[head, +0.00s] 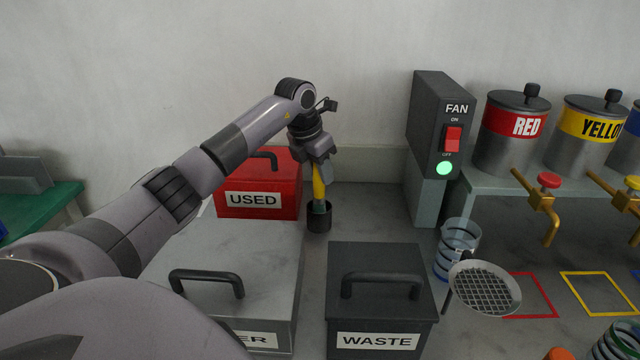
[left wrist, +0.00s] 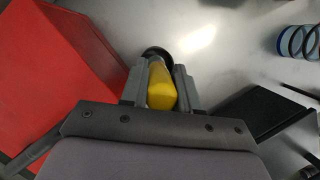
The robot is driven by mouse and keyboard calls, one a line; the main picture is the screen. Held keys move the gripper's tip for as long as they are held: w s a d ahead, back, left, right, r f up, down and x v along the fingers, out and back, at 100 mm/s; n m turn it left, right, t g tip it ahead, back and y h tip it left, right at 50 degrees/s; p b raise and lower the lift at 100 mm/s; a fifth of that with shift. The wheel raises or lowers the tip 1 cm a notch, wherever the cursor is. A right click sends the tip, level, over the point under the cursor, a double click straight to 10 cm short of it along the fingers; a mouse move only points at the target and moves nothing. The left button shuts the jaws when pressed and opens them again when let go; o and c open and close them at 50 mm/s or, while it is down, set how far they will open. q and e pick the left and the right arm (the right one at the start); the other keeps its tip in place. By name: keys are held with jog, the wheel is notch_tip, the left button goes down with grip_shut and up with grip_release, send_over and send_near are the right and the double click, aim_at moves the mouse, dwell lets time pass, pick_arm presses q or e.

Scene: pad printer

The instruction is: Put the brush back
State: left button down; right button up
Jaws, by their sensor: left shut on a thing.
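My left gripper (head: 317,160) is shut on the yellow handle of the brush (head: 319,186). The brush is held upright, with its lower end at the mouth of a small black cup (head: 318,221). In the left wrist view the yellow handle (left wrist: 161,88) lies between the two fingers, and the dark cup rim (left wrist: 156,53) shows just beyond it. How deep the brush sits in the cup I cannot tell. My right gripper is not in view.
A red USED box (head: 290,185) stands behind left of the cup. A grey lidded box (head: 230,250) and a black WASTE box (head: 390,260) stand in front. A FAN unit (head: 437,120), a banded clear cup (head: 457,245) and a mesh strainer (head: 485,287) are to the right.

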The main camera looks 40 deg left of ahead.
aim_at(320, 184)
pick_arm(q)
jog(key=shift+f, duration=1.75)
jog(key=shift+f, duration=0.1)
jog(key=c, duration=0.8)
grip_release()
jog(key=v, duration=1.2)
jog(key=shift+d, duration=0.1)
